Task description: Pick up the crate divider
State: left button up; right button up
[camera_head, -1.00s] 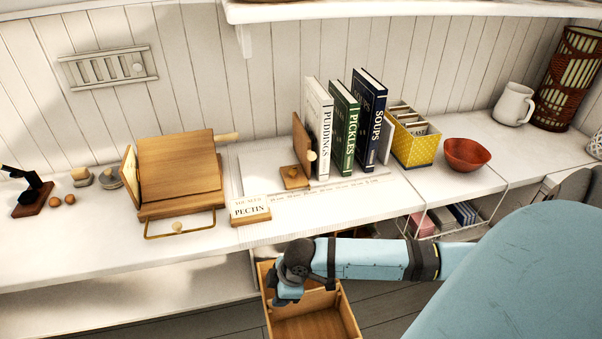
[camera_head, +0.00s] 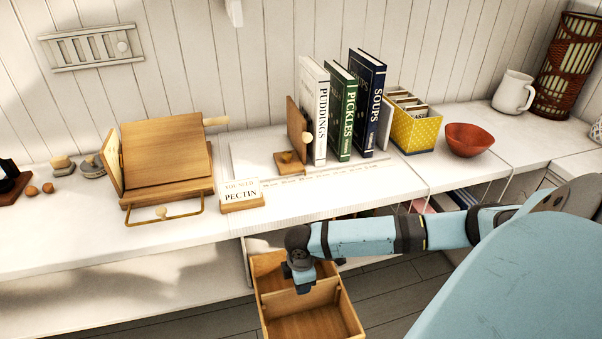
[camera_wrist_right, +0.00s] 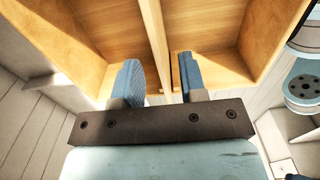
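The crate divider (camera_head: 322,294) is a thin wooden panel standing across the inside of an open wooden crate (camera_head: 353,322), below the counter's front edge. My right gripper (camera_head: 301,287) points down at the divider, over the crate's middle. In the right wrist view, my right gripper (camera_wrist_right: 161,76) is open, with a clear gap between its two blue fingers. The crate's compartments (camera_wrist_right: 208,25) lie on either side. I cannot tell whether a finger touches the divider. My left gripper is not in view.
The white counter (camera_head: 330,206) stands just behind the crate. A PECTIN sign (camera_head: 241,194) and a wooden stand with a brass rail (camera_head: 166,160) are near its edge. Upright books (camera_head: 341,112), a yellow card box (camera_head: 416,130) and a red bowl (camera_head: 468,140) stand farther right.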

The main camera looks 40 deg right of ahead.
aim_at(301, 299)
notch_tip(301, 299, down, 5)
jog(key=shift+d+f+b, duration=0.15)
jog(key=shift+b, duration=0.85)
grip_shut()
